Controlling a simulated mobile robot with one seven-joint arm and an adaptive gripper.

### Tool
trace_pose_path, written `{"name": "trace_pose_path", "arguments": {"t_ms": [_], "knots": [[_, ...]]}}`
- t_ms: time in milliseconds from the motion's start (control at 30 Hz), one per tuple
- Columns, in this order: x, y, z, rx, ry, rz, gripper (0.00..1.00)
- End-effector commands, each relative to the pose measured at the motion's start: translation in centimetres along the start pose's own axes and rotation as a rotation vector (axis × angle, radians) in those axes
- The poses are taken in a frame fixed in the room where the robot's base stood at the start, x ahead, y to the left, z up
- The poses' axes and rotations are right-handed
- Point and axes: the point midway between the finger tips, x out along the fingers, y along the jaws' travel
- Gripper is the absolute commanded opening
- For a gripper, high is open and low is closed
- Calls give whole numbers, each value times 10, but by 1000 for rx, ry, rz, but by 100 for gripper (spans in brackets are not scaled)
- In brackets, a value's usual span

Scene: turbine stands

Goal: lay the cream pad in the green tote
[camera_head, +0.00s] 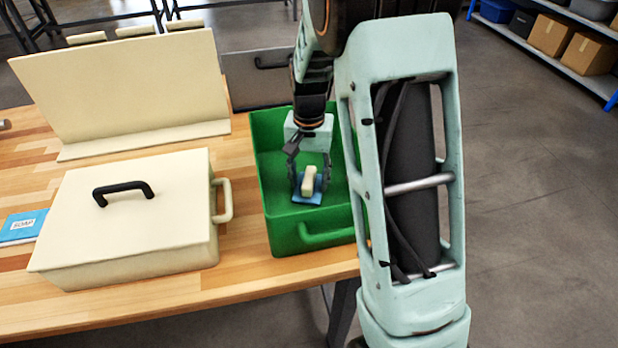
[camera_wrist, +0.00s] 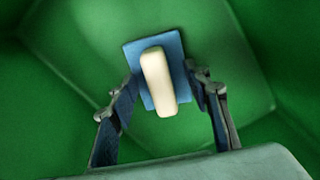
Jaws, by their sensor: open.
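The cream pad (camera_head: 309,180) is a small cream block on a flat blue backing, inside the green tote (camera_head: 306,236). It also shows in the wrist view (camera_wrist: 158,80), low over or on the tote's floor; exact contact is hard to tell. My gripper (camera_head: 310,186) reaches down into the tote, with its fingers on either side of the pad. In the wrist view the open fingers stand left and right of the blue backing, with the right one very close to its edge. My arm hides the tote's right side in the head view.
A cream lidded box (camera_head: 130,222) with a black handle stands left of the tote on the wooden table (camera_head: 245,278). A cream upright panel (camera_head: 120,88) stands behind it. A blue packet marked SOAP (camera_head: 22,228) lies at far left. A grey case (camera_head: 258,80) is behind the tote.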

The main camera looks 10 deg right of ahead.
Motion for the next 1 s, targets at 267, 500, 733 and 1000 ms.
{"name": "trace_pose_path", "arguments": {"t_ms": [267,500,733,1000], "knots": [[-14,0,0,0,1,-1,44],[-34,0,0,0,1,-1,44],[-52,0,0,0,1,-1,44],[-71,0,0,0,0,0,44]]}}
